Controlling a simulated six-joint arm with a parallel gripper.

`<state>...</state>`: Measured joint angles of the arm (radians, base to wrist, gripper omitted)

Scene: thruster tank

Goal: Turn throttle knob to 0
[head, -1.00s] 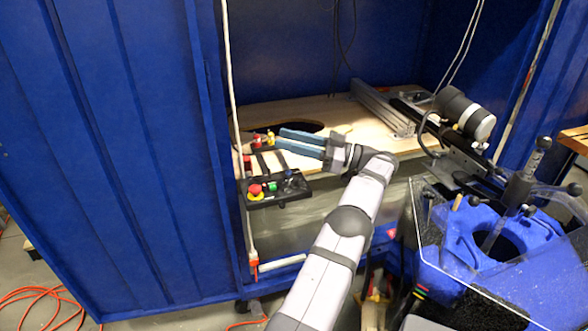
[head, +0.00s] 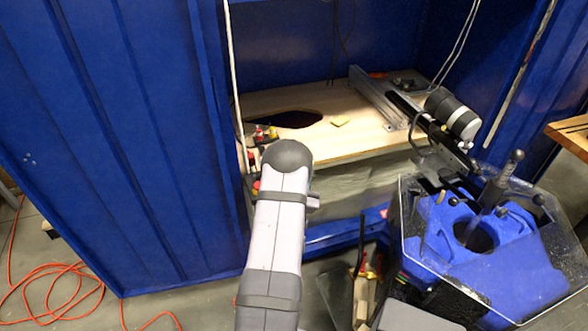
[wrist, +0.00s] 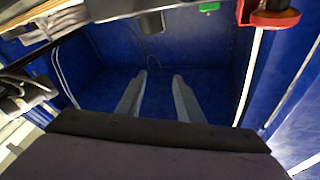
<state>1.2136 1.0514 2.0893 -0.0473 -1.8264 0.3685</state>
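The throttle knob cannot be made out in either view. The control panel is almost wholly hidden behind my arm in the head view; only a small red part (head: 256,187) shows at the arm's left edge. My gripper is hidden behind my arm in the head view. In the wrist view my gripper (wrist: 160,78) has its two grey fingers apart, with nothing between them. A red part (wrist: 273,17) with a dark piece on it is at the top right of the wrist view, clear of the fingers.
A blue cabinet (head: 120,150) encloses a wooden shelf (head: 355,115) with a dark oval hole. Small red and yellow parts (head: 267,133) sit at the shelf's left edge. A metal rail (head: 380,100) and a cylindrical motor (head: 455,112) are at right. A green part (wrist: 208,7) shows in the wrist view.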

